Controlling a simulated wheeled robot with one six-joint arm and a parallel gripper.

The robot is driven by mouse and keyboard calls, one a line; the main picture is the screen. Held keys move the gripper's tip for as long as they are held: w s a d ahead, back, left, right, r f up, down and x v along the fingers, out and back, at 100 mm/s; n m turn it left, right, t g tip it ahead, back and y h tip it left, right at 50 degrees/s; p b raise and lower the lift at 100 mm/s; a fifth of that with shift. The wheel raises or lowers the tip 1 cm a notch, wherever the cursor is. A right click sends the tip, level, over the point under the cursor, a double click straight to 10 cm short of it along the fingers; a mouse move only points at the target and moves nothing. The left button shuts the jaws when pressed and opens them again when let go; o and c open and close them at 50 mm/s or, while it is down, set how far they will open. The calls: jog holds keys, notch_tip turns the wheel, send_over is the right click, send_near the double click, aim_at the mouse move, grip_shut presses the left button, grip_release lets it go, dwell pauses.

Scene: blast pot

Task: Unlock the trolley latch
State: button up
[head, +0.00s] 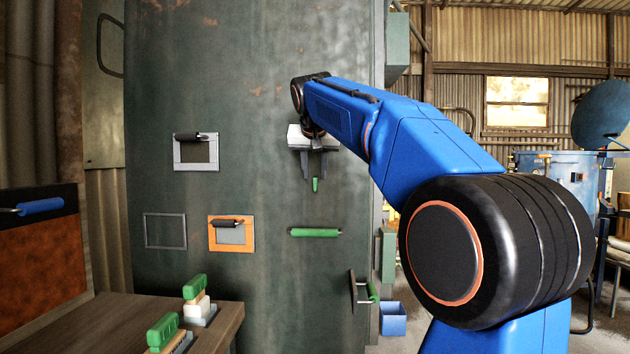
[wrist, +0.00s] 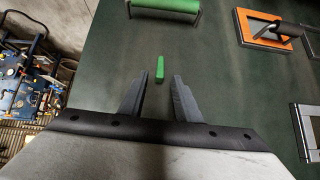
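A small upright green tab (head: 316,185), possibly the trolley latch, is on the face of the large dark green cabinet (head: 270,275). In the wrist view, the green tab (wrist: 160,69) appears in line with the gap between my fingertips. My gripper (head: 314,174) points down close to the cabinet face, just above the tab. In the wrist view, my gripper (wrist: 161,78) has its two grey fingers apart with nothing held. I cannot tell how deep the tab is between the fingers. No label marks the latch.
A horizontal green bar handle (head: 315,232) is below the tab. An orange-framed panel (head: 231,247) and grey-framed panels (head: 196,167) are to the left. A green-gripped lever (head: 373,290) is low at the right edge. A bench (head: 110,318) with green-handled brushes stands lower left.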

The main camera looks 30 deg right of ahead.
aim_at(315, 177)
jog(key=shift+x, duration=2.05)
grip_shut()
